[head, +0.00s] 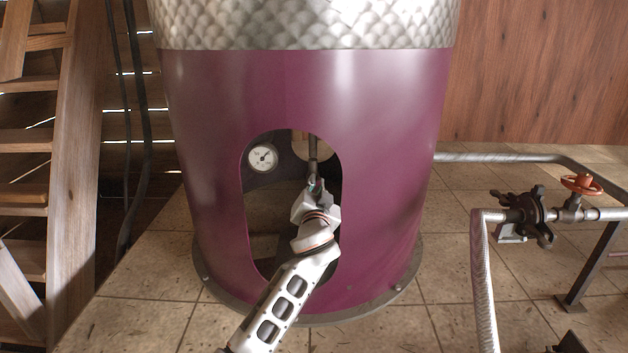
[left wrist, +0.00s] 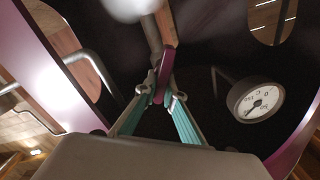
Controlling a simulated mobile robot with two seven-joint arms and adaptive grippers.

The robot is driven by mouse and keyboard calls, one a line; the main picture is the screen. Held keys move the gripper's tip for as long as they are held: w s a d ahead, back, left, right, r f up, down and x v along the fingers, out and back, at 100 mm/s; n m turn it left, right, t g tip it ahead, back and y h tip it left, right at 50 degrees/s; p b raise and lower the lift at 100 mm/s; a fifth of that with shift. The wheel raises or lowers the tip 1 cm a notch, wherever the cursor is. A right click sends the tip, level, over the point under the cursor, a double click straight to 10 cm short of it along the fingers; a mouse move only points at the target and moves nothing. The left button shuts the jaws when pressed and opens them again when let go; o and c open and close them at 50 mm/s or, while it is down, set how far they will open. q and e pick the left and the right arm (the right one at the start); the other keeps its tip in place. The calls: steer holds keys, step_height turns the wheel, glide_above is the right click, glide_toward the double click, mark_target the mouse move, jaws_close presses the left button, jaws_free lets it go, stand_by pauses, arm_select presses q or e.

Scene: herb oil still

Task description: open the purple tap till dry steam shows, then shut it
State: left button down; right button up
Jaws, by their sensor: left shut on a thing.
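The purple tap's lever (left wrist: 162,86) shows in the left wrist view on a pipe inside the purple still casing (head: 385,150). My left gripper (head: 315,186) reaches through the arched opening in the casing. In the left wrist view its teal fingers (left wrist: 162,92) are closed on the purple lever, one on each side. In the head view the gripper mostly hides the tap below a vertical pipe (head: 313,150). I see no steam in either view. My right gripper is not in view.
A round white gauge (head: 263,157) sits inside the opening, close to my left gripper; it also shows in the left wrist view (left wrist: 262,101). The opening's edges surround my arm. A pipe with a red handwheel (head: 581,184) stands right, wooden steps (head: 30,140) left.

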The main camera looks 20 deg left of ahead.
arm_select(q)
steer(key=m, duration=0.2)
steer(key=m+p, duration=0.1)
steer(key=shift+d+f+m+p, duration=0.1)
steer(key=shift+d+m+p, duration=0.1)
steer(key=shift+m+p, duration=0.15)
steer(key=m, duration=0.2)
steer(key=m+p, duration=0.1)
steer(key=shift+w+d+f+m, duration=0.1)
steer(key=shift+d+f+m, duration=0.05)
steer(key=shift+f+m, duration=0.2)
steer(key=shift+f+m+p, duration=0.2)
steer(key=shift+m+p, duration=0.4)
steer(key=shift+m, duration=0.7)
steer(key=shift+f+m+p, duration=0.2)
steer(key=shift+m+p, duration=0.4)
steer(key=shift+m, duration=0.7)
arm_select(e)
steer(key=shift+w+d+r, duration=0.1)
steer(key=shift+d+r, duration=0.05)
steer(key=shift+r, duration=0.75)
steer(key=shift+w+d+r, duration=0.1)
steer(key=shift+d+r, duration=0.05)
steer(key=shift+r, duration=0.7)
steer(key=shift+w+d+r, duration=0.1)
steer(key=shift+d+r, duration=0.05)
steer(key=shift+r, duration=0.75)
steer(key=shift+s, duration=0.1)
